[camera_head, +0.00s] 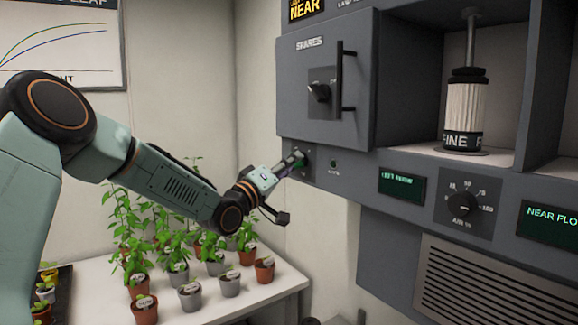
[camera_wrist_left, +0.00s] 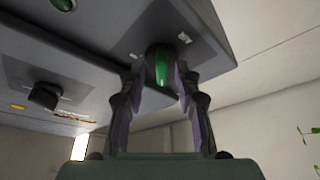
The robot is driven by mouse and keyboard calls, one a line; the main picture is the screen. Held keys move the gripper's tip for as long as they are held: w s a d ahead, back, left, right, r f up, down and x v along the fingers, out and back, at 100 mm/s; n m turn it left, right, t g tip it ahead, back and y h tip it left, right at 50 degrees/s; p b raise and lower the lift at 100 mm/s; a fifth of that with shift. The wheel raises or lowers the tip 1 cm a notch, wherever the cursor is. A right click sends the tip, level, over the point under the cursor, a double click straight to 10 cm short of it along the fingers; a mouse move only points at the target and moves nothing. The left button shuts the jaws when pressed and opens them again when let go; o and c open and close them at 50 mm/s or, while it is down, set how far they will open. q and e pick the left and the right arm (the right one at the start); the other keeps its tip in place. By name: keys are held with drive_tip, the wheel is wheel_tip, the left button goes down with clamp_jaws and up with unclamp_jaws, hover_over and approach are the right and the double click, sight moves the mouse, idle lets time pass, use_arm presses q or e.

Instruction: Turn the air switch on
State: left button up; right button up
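The air switch, a small cylinder with a green face, shows in the left wrist view (camera_wrist_left: 161,65) on a dark plate under the grey cabinet. In the head view its plate (camera_head: 305,158) is at the cabinet's lower left corner, and the gripper partly hides it. My left gripper (camera_head: 294,162) reaches up to this plate from the left. In the left wrist view its two fingers (camera_wrist_left: 160,80) stand apart, one on each side of the switch, with narrow gaps seeming to remain. Firm contact cannot be made out. My right gripper is not in view.
A small green light (camera_head: 333,163) is right of the switch. The SPARES door (camera_head: 312,110) with its black handle is above. An air dial (camera_head: 466,208) and green displays (camera_head: 402,187) are further right. A table (camera_head: 272,298) with several potted plants stands below my left arm.

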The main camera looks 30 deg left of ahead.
use_arm(q)
drive_tip(key=shift+s, duration=0.1)
drive_tip(key=shift+c, duration=1.4)
drive_tip(key=shift+a, duration=0.1)
clamp_jaws()
drive_tip(key=shift+w+a+m+g+h+b, duration=0.2)
drive_tip(key=shift+m+g+h+b, duration=1.15)
drive_tip(key=shift+m, duration=2.8)
drive_tip(key=shift+w+a+m+g+h+b, duration=0.2)
drive_tip(key=shift+m+h+b, duration=0.7)
drive_tip(key=shift+m+h, duration=2.35)
drive_tip(key=shift+a+m+g+h+b, duration=0.25)
drive_tip(key=shift+m+g+h+b, duration=0.5)
drive_tip(key=shift+m, duration=4.35)
drive_tip(key=shift+m+b, duration=0.3)
